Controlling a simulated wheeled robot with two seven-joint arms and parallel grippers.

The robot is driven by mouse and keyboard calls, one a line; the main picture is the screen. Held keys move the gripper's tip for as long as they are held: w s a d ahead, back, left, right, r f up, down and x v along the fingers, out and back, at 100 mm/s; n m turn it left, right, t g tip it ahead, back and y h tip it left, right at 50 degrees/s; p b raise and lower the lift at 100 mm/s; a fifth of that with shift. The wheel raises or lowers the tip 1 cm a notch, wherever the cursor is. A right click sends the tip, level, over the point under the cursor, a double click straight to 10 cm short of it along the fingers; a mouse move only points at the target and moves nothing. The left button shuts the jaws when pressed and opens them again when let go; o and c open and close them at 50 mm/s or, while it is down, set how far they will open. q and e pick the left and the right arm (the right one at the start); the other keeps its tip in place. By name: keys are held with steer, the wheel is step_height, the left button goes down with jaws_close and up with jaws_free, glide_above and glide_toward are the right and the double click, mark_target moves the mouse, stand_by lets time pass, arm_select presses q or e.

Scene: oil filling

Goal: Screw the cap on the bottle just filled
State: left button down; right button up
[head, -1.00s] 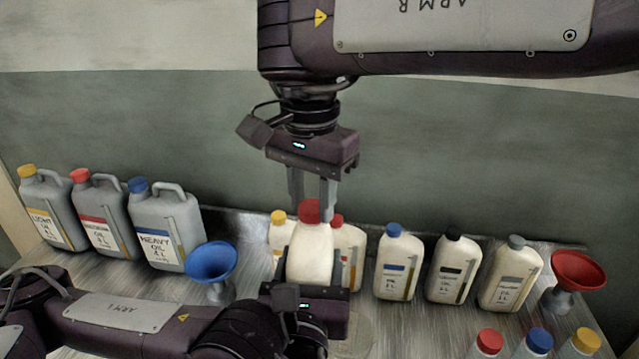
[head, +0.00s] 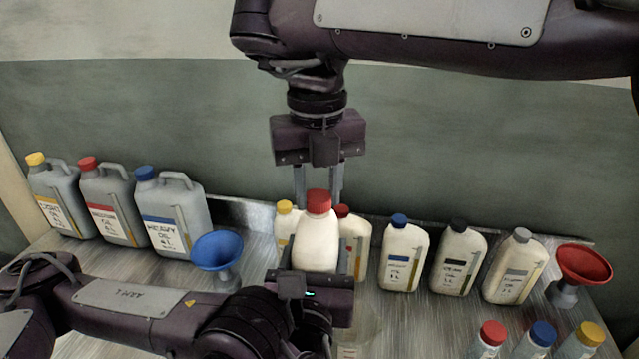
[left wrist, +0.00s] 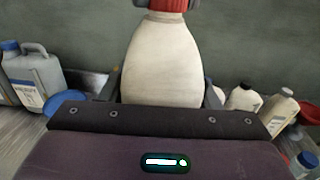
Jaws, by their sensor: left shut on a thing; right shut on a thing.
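A white bottle (head: 316,246) with a red cap (head: 318,201) stands upright at the middle of the bench. My left gripper (head: 315,268) is shut on the bottle's body from the front; its fingers lie on both sides of the bottle (left wrist: 162,62) in the left wrist view. My right gripper (head: 318,194) points down from above and is shut on the red cap, which sits at the bottle's neck. The cap's lower part (left wrist: 172,5) shows at the top of the left wrist view, with grey fingertips beside it. Whether its thread is tight cannot be seen.
Yellow-capped (head: 285,216) and red-capped (head: 354,236) bottles stand close behind. Blue- (head: 404,256), black- (head: 458,260) and grey-capped (head: 514,268) bottles stand right.

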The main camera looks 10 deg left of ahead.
steer(key=m, duration=0.5)
steer(key=shift+w+m, duration=0.1)
steer(key=shift+m, duration=0.2)
steer(key=m, duration=0.8)
steer(key=shift+m, duration=0.4)
steer(key=m, duration=0.6)
steer(key=o, duration=1.2)
steer(key=shift+c, duration=0.2)
